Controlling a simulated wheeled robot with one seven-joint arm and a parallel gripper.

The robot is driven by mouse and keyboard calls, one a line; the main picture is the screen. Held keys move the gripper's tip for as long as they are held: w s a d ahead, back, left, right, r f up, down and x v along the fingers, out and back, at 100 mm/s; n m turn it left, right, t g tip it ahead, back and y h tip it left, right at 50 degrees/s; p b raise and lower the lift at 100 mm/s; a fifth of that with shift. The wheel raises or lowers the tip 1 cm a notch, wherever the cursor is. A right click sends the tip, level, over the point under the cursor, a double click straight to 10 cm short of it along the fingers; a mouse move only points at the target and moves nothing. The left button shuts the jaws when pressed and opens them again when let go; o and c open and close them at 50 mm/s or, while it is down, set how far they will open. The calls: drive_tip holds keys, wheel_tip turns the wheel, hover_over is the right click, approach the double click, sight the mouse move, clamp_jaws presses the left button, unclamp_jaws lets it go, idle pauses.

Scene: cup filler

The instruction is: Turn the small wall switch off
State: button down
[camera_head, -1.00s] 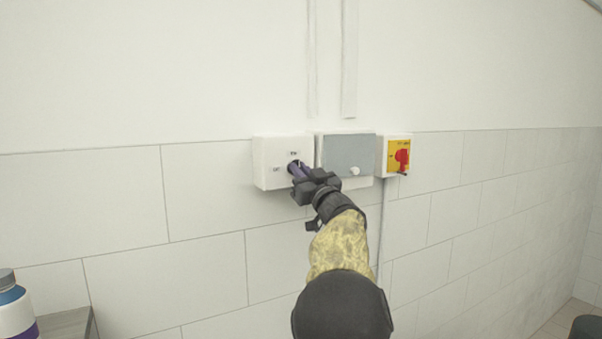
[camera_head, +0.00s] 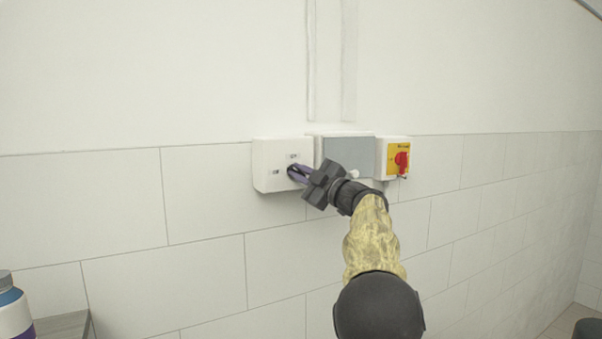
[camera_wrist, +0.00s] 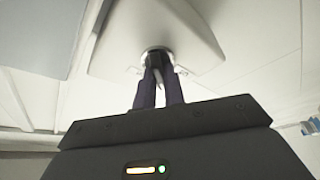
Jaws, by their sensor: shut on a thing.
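The small wall switch is a white square box (camera_head: 272,160) on the wall, the leftmost of a row of boxes, with tiny labels on its face. My gripper (camera_head: 295,172) reaches it from the right, and its dark purple fingers are shut on the switch's knob at the right part of the face. The wrist view shows the white box (camera_wrist: 125,35) with the round dark knob base (camera_wrist: 157,54) between my fingertips. The fingers hide most of the knob, so its exact position cannot be read.
A grey-fronted box (camera_head: 348,152) stands close to the right of the switch. Beyond it is a yellow plate with a red rotary switch (camera_head: 402,159). A bottle (camera_head: 13,310) stands at the lower left. The tiled wall below is clear.

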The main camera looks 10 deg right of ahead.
drive_tip(key=n+g+p, duration=0.1)
drive_tip(key=n+g, duration=0.1)
drive_tip(key=n, duration=0.3)
drive_tip(key=shift+r, duration=0.1)
drive_tip(key=shift+n+g+h+p, duration=0.3)
drive_tip(key=shift+n+g+p, duration=0.2)
drive_tip(key=shift+n, duration=1)
drive_tip(key=c, duration=1.5)
unclamp_jaws()
drive_tip(key=shift+d, duration=0.1)
drive_tip(key=b+v, duration=0.7)
drive_tip(key=v, duration=1)
drive_tip(key=shift+s+d, duration=0.1)
